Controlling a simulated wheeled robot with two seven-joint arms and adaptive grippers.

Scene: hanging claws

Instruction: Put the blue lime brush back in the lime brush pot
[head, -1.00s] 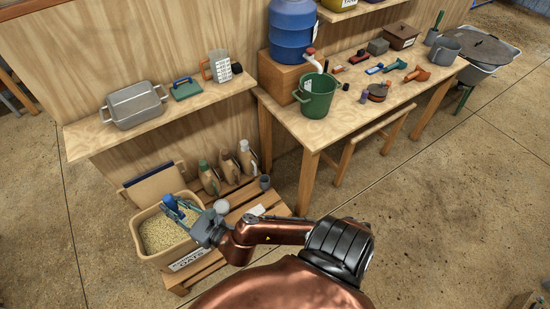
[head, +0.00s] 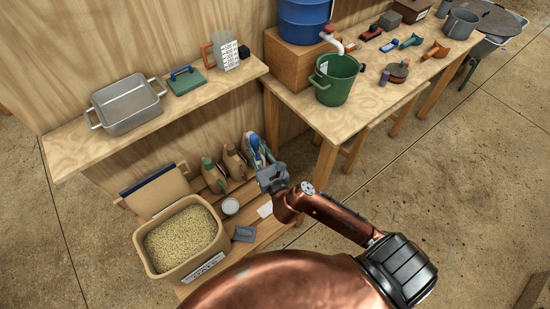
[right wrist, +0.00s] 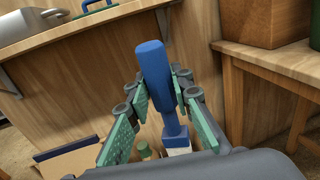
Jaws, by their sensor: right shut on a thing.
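The blue lime brush (head: 256,142) is in my right gripper (head: 259,153), above the low slatted rack by the wall. In the right wrist view the blue handle (right wrist: 153,72) stands nearly upright between the green finger pads, with a pale end below it. My right gripper is shut on it. A small round pot with a white top (head: 230,206) stands on the rack, left of the gripper; I cannot tell whether it is the lime brush pot. The spot where a small grey cup stood is covered by the gripper. My left gripper is not in view.
The shelf (head: 60,150) overhangs above. The workbench (head: 325,128) and green bucket (head: 336,80) are at right.

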